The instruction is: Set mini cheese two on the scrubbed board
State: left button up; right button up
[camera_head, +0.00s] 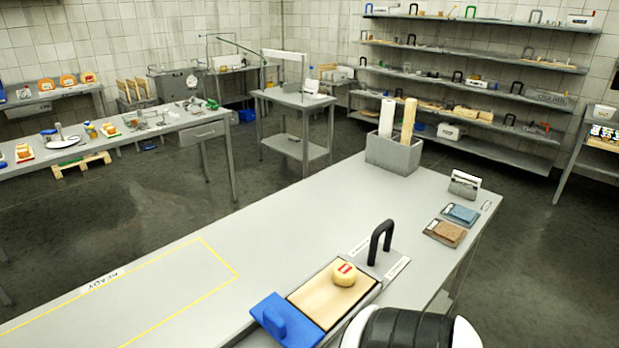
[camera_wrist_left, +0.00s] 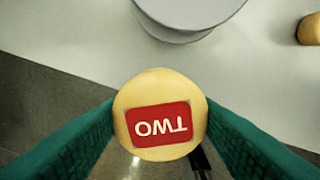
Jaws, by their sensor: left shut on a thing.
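Mini cheese two (camera_wrist_left: 160,140), a round pale-yellow cheese with a red label reading TWO, is between the green fingers of my left gripper (camera_wrist_left: 160,115) in the left wrist view. The gripper is shut on it, with tabletop and floor behind. Neither shows in the head view. There, a light wooden board (camera_head: 311,304) lies near the front edge of the closest table. Another small yellow cheese (camera_head: 344,275) with a red label sits on its far right part; its lettering is too small to read. I cannot confirm from lettering that this is the scrubbed board. My right gripper is not in view.
A blue handled block (camera_head: 283,321) is at the board's near-left end; a black handle (camera_head: 379,241) stands behind. A grey bin (camera_head: 394,154) and brown and blue pads stand farther back. The table's middle is clear. The wrist view shows a grey round object (camera_wrist_left: 185,22) and a yellow one (camera_wrist_left: 311,29).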

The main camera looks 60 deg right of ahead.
aim_at(320, 300)
jog(key=j+z, duration=0.1)
jog(key=z, duration=2.9)
jog(key=j, duration=0.05)
